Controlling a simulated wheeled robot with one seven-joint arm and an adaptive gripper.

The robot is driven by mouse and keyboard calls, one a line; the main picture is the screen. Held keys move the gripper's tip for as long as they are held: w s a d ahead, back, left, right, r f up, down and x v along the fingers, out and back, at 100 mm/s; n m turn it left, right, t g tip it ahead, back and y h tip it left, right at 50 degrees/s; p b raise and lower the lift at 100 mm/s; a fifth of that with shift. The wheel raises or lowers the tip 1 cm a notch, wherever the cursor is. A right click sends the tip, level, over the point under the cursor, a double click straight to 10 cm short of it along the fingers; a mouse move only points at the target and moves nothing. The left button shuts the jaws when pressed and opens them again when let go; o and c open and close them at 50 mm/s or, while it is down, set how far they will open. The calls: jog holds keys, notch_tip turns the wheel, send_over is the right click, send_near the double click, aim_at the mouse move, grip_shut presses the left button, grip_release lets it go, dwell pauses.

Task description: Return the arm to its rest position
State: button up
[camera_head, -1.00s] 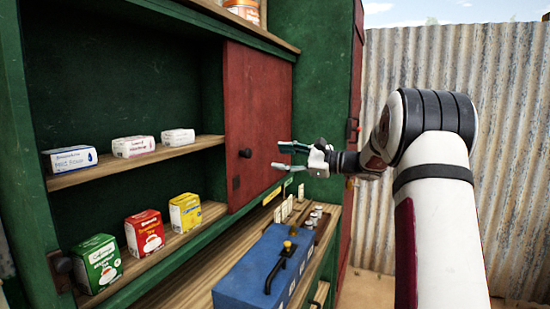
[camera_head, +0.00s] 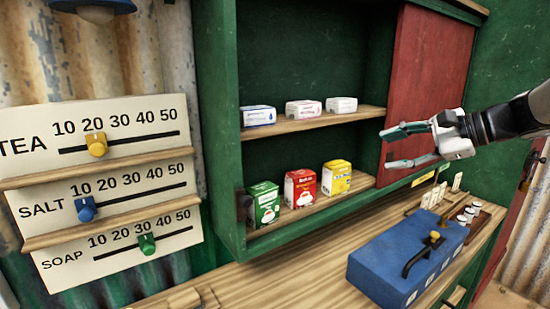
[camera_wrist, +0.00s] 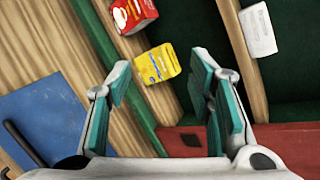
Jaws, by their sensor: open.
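My gripper (camera_head: 412,147) is open and empty in the head view, in front of the red sliding door (camera_head: 428,75) of the green cabinet (camera_head: 222,120). Its fingers point left, and my arm comes in from the right edge. In the wrist view my gripper (camera_wrist: 162,85) shows its two fingers spread apart with nothing between the pads. A yellow box (camera_wrist: 157,64) and a red box (camera_wrist: 133,14) lie beyond the fingertips there.
The lower shelf holds a green box (camera_head: 264,203), a red box (camera_head: 300,188) and a yellow box (camera_head: 337,177). White packets (camera_head: 303,108) sit above. A blue case (camera_head: 385,270) stands on the wooden counter (camera_head: 290,283). A slider board (camera_head: 40,115) hangs at left.

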jog(key=s+a+f+n+g+h+p, duration=0.1)
jog(key=s+a+n+g+h, duration=0.15)
jog(key=s+a, duration=0.45)
jog(key=s+a+f+n+g+h+p, duration=0.1)
jog(key=s+a+n+g, duration=0.2)
jog(key=s, duration=0.7)
jog(key=s+d+f+n+t+h+p, duration=0.1)
jog(key=s+f+n+h, duration=0.1)
jog(key=s, duration=0.7)
jog(key=s+d+f+n+h+p, duration=0.1)
jog(key=s+f+n+h, duration=0.1)
jog(key=s+n+h, duration=0.2)
jog(key=s+n, duration=0.3)
jog(key=s, duration=0.2)
jog(key=shift+s+d+t+p, duration=0.2)
jog(key=shift+d+t+p, duration=0.1)
jog(key=shift+t+p, duration=0.05)
